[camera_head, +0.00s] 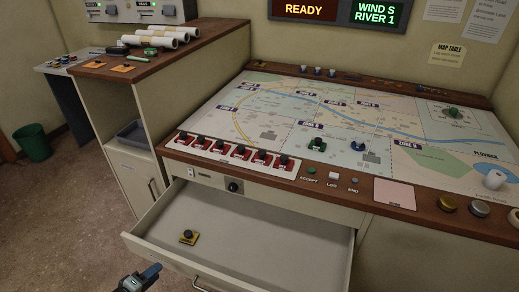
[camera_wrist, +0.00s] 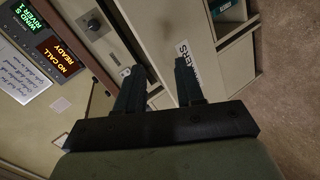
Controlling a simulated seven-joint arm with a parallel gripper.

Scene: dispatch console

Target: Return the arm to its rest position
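My gripper (camera_head: 140,280) shows at the bottom edge of the head view, near the front left corner of the open drawer. Most of my arm is out of the picture. In the wrist view my gripper's two dark fingers (camera_wrist: 158,78) stand apart with nothing between them. Beyond them are a cabinet front and part of a label ending in "ERS" (camera_wrist: 185,50).
A side cabinet (camera_head: 130,170) stands at left, a green bin (camera_head: 33,143) beyond. The floor (camera_head: 50,230) at left is clear.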

